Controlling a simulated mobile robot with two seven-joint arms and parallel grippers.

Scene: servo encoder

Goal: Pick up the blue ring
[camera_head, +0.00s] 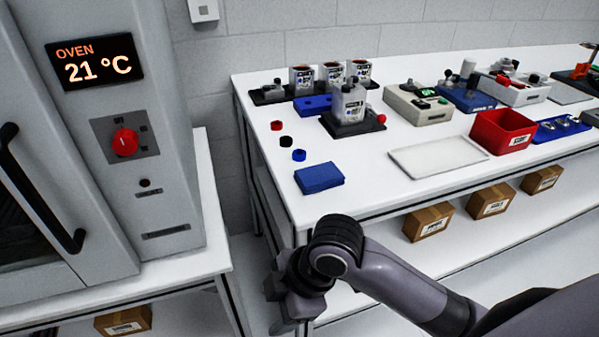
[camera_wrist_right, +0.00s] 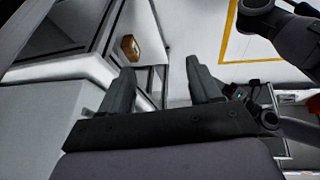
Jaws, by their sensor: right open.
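The blue ring (camera_head: 299,155) lies flat on the white workbench (camera_head: 385,215), near its left end. A black ring (camera_head: 286,141) and a red ring (camera_head: 276,125) lie behind it in a row. My right gripper (camera_head: 280,290) is low in front of the bench's near left edge, below the tabletop and well apart from the ring. In the right wrist view its two fingers (camera_wrist_right: 163,88) are spread with nothing between them. The rings do not show in that view. My left gripper is not in view.
A blue block (camera_head: 319,178) lies just in front of the blue ring. A machine on a black base (camera_head: 352,123) stands to the right. A pale tray (camera_head: 438,158) and red bin (camera_head: 502,132) are farther right. An oven (camera_head: 100,130) stands left, across a gap.

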